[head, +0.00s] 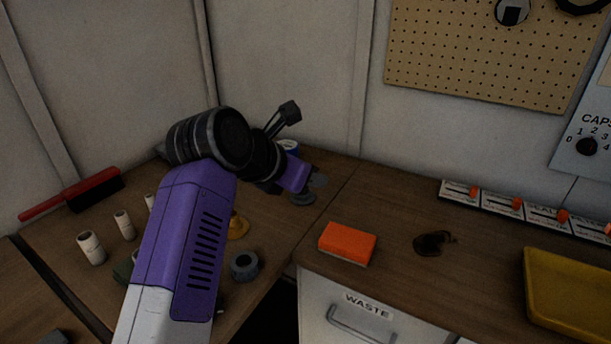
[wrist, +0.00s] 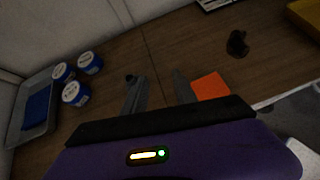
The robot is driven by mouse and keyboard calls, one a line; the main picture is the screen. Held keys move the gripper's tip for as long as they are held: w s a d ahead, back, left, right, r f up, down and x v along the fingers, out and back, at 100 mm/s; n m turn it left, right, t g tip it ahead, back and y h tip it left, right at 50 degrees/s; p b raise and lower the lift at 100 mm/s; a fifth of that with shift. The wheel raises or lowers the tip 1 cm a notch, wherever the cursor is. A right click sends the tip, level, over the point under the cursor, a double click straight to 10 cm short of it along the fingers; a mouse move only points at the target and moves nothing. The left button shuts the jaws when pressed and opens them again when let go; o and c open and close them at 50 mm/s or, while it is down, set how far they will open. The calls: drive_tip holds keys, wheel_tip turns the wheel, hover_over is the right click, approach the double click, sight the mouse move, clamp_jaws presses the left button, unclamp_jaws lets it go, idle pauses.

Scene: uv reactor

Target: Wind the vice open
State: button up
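I cannot make out the vice or its handle for certain in either view. In the head view a small dark green shape (head: 124,270) shows at the left edge of my arm, mostly hidden by it, and I cannot tell what it is. My gripper (head: 316,180) is over the back of the bench near the corner. In the wrist view my gripper (wrist: 156,78) has its two grey fingers apart, with only bare wood between them. A small dark thing shows by the left fingertip, too unclear to name.
An orange sponge (head: 347,243) lies near the bench edge, right of my gripper. A dark stain-like object (head: 434,243), a yellow tray (head: 570,290) and sliders stand further right. A grey ring (head: 244,265), white cylinders and a red brush (head: 92,190) are left. Blue tins (wrist: 75,93) stand beside a tray (wrist: 50,77).

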drive_tip(key=o, duration=0.6)
drive_tip(key=shift+o, duration=0.2)
drive_tip(key=w+d+r+n+t+p, duration=0.45)
drive_tip(key=w+r+t+p, duration=0.25)
drive_tip(key=r+t, duration=0.25)
drive_tip(key=n+g+y+p, duration=0.85)
drive_tip(key=n+y, duration=0.55)
drive_tip(key=y, duration=0.8)
approach(215, 312)
drive_tip(key=x, duration=0.3)
drive_tip(key=shift+g, duration=0.3)
drive_tip(key=x, duration=0.7)
drive_tip(key=shift+w+a+r+p, duration=0.1)
drive_tip(key=shift+w+a+p, duration=0.15)
drive_tip(key=shift+w+p, duration=0.05)
